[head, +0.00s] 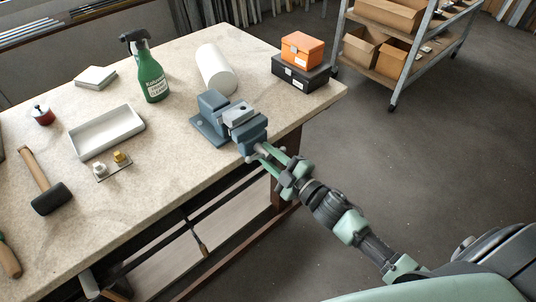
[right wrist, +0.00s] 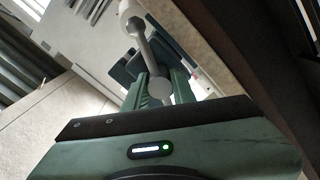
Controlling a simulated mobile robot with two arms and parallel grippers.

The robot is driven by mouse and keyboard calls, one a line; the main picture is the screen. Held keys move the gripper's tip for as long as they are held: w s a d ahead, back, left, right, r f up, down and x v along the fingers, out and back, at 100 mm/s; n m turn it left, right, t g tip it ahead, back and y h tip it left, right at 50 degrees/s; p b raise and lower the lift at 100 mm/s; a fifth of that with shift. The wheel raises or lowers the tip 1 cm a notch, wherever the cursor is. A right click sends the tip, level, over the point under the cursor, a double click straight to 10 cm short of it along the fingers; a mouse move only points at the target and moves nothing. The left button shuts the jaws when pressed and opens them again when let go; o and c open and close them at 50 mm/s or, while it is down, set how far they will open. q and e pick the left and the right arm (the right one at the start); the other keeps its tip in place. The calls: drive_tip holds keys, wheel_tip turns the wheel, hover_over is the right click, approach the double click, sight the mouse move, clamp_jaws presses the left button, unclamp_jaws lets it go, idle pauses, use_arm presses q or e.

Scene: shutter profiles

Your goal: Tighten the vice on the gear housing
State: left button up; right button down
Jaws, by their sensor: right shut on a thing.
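The blue-grey vice (head: 211,103) is on the near right edge of the workbench. A light grey metal block (head: 238,113), which looks like the gear housing, sits at its jaws. I cannot tell whether the jaws press on it. My right gripper (head: 263,154) is at the front of the vice, beyond the bench edge, shut on the vice handle. My left gripper is not in view.
On the bench (head: 190,170) are a white cylinder (head: 215,70), a green spray bottle (head: 150,79), an orange box (head: 302,49) on a black one, a white tray (head: 106,132) and a mallet (head: 50,198). A shelf cart (head: 402,73) stands behind right. The floor at right is clear.

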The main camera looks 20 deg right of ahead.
drive_tip(key=shift+r+m+p, duration=0.15)
drive_tip(key=shift+m+p, duration=0.7)
drive_tip(key=shift+m, duration=0.25)
drive_tip(key=shift+m+p, duration=0.3)
drive_tip(key=shift+m, duration=0.4)
drive_tip(key=shift+f+m, duration=0.2)
drive_tip(key=shift+m, duration=0.4)
drive_tip(key=c, duration=1.2)
unclamp_jaws()
drive_tip(key=shift+o, duration=0.2)
drive_tip(key=shift+s, duration=0.1)
